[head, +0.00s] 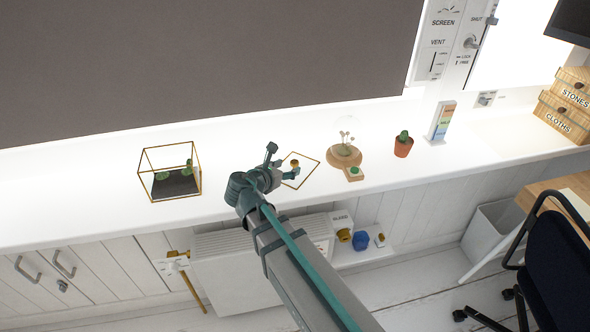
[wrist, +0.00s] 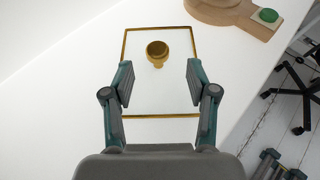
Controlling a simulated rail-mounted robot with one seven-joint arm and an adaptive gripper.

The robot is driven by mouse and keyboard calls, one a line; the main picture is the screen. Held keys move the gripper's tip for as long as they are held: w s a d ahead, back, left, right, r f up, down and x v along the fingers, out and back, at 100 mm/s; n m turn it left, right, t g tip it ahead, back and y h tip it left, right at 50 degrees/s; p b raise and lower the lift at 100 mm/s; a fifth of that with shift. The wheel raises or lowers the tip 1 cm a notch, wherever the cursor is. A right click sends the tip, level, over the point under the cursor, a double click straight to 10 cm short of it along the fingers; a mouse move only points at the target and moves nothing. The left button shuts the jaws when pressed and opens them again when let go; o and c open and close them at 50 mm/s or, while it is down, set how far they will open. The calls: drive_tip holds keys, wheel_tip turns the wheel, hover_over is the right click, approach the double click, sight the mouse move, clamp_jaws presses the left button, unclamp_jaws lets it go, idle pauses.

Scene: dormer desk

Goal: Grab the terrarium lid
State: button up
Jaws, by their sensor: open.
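The terrarium lid (head: 306,179) is a flat clear pane with a thin gold frame and a gold knob, lying on the white sill right of the glass terrarium. In the wrist view the lid (wrist: 142,87) lies in front of my gripper, with its round knob (wrist: 157,51) ahead of and roughly midway between the fingers. My gripper (wrist: 158,82) is open and empty, its fingers spread over the lid's left and right parts. In the head view my gripper (head: 279,166) is just left of the lid. The terrarium (head: 170,198), gold-edged with green plants inside, stands to the left.
A wooden-based glass dome (head: 343,156) with a green button (head: 355,170) stands just right of the lid. A potted cactus (head: 403,147) and a coloured card stand (head: 440,122) are further right. The sill between terrarium and lid is otherwise clear.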

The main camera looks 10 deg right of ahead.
sight(293, 163)
drive_tip(key=shift+w+r+p+x, duration=0.1)
drive_tip(key=shift+p+x, duration=0.1)
drive_tip(key=shift+x, duration=1)
drive_tip(key=shift+w+r+p+x, duration=0.1)
drive_tip(key=shift+r+p+x, duration=0.1)
drive_tip(key=shift+x, duration=0.95)
drive_tip(key=shift+w+d+f, duration=0.35)
drive_tip(key=shift+w, duration=0.05)
clamp_jaws()
